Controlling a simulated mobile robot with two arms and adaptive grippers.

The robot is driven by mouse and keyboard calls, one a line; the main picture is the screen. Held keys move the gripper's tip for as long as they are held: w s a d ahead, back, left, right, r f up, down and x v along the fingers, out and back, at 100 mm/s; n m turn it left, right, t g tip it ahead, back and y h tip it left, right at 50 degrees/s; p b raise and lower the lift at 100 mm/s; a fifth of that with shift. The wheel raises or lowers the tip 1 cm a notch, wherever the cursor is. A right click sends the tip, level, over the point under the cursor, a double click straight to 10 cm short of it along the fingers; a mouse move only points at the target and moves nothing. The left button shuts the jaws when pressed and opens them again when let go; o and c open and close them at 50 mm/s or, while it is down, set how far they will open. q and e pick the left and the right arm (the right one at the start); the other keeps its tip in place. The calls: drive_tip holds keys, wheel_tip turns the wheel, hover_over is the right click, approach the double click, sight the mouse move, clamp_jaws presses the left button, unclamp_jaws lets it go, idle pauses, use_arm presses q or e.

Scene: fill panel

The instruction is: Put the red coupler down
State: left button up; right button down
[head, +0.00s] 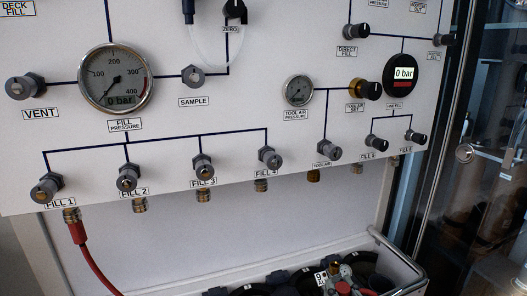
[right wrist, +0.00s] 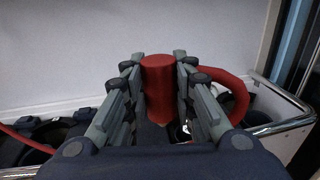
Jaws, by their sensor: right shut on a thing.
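My right gripper (right wrist: 160,78) is shut on a red coupler (right wrist: 158,88) in the right wrist view. The coupler stands upright between the two grey-green fingers. A thick red hose (right wrist: 238,92) curves on the right side of the gripper. In the head view, small grey and red parts (head: 343,284) show at the bottom edge; I cannot tell clearly which belong to my gripper. Another red connector (head: 78,232) with a red hose (head: 93,268) hangs below the FILL 1 valve. My left gripper is not in view.
The white panel (head: 225,105) carries gauges, valves and several brass outlets along its lower edge. Below it, dark round cylinder tops (head: 250,289) sit behind a metal rail (head: 398,252). A glass door (head: 470,150) stands at the right. The lower wall (head: 240,230) is bare.

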drive_tip(key=s+d+f+m+h, duration=0.1)
drive_tip(key=s+d+m+h, duration=0.1)
drive_tip(key=s+d+h, duration=0.3)
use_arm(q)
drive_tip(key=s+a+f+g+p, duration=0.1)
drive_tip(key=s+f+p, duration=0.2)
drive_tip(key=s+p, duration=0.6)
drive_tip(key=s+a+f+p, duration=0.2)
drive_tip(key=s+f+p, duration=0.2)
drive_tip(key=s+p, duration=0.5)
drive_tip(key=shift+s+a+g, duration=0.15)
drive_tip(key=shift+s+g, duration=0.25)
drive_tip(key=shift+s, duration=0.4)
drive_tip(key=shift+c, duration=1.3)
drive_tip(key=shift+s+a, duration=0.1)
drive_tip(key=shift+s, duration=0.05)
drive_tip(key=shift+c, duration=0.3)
use_arm(e)
drive_tip(key=s+a+r, duration=0.1)
drive_tip(key=s+r, duration=0.3)
drive_tip(key=r, duration=0.3)
drive_tip(key=s+a+r+y, duration=0.1)
drive_tip(key=s+r, duration=0.4)
drive_tip(key=r, duration=0.3)
drive_tip(key=shift+a+r+y, duration=0.25)
drive_tip(key=shift+y, duration=0.05)
